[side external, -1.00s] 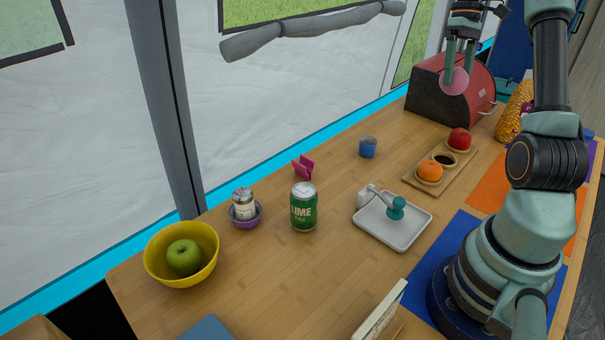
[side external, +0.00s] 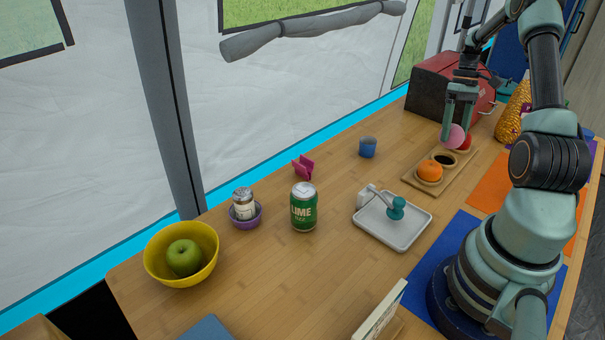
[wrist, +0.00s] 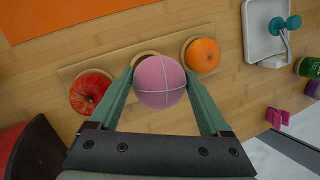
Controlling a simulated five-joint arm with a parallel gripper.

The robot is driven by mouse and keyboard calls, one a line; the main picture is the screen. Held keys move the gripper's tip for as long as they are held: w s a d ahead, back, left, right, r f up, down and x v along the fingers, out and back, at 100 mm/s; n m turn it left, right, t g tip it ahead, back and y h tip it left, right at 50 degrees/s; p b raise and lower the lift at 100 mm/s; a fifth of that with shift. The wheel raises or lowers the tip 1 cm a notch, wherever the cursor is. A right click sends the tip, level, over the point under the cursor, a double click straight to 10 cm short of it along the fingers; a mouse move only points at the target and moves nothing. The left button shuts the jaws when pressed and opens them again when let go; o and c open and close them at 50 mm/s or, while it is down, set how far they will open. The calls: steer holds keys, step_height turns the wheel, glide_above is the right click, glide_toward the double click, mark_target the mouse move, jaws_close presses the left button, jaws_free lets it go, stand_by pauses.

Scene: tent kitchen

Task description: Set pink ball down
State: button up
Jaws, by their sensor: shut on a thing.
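The pink ball (side external: 454,136) is held between the fingers of my gripper (side external: 457,122), which points down above the wooden board (side external: 411,179). In the wrist view the pink ball (wrist: 160,81) shows between both fingertips, in front of the board's middle hollow. The board holds an orange (side external: 429,170) in its near hollow and a red apple (side external: 466,142) in its far hollow. The middle hollow (side external: 445,159) looks dark and empty in the side view. The ball partly hides the apple there. I cannot tell the exact gap between ball and board.
A white tray (side external: 377,237) with a teal-knobbed item lies nearer. A green can (side external: 304,207) and a yellow bowl (side external: 160,265) with a green apple stand further left.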

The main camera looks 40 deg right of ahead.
mark_target(450, 145)
steer(key=shift+f, duration=2.35)
steer(key=shift+f, duration=0.15)
steer(key=o, duration=1.2)
steer(key=shift+c, duration=0.2)
